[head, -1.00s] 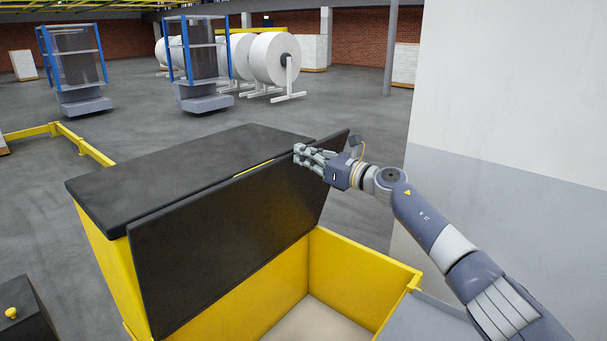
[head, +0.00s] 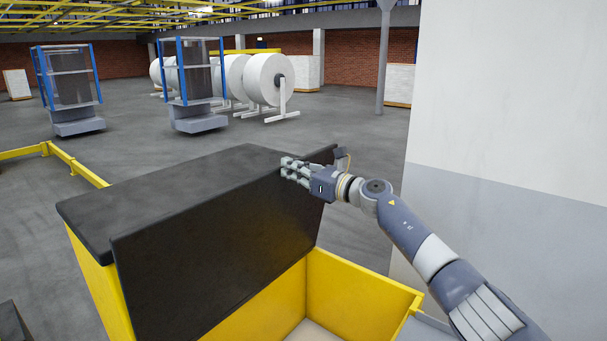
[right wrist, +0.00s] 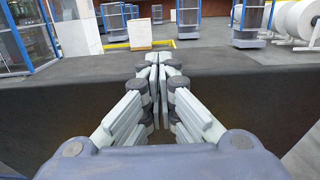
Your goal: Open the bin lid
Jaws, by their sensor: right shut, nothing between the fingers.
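The yellow bin (head: 360,290) stands in front of me with its front part uncovered. Its dark lid panel (head: 215,255) is swung up steeply and leans back near the fixed black top (head: 170,190). My right gripper (head: 284,168) is shut and empty at the lid's upper edge, near its right end. In the right wrist view the shut fingertips (right wrist: 158,62) reach over the dark edge; whether they touch it I cannot tell. My left gripper is not in view.
A white and grey wall or pillar (head: 510,150) stands close on the right, beside my right arm. Blue-framed stackers (head: 190,85) and white paper rolls (head: 268,80) stand far behind. A low yellow rail (head: 75,165) runs at the left.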

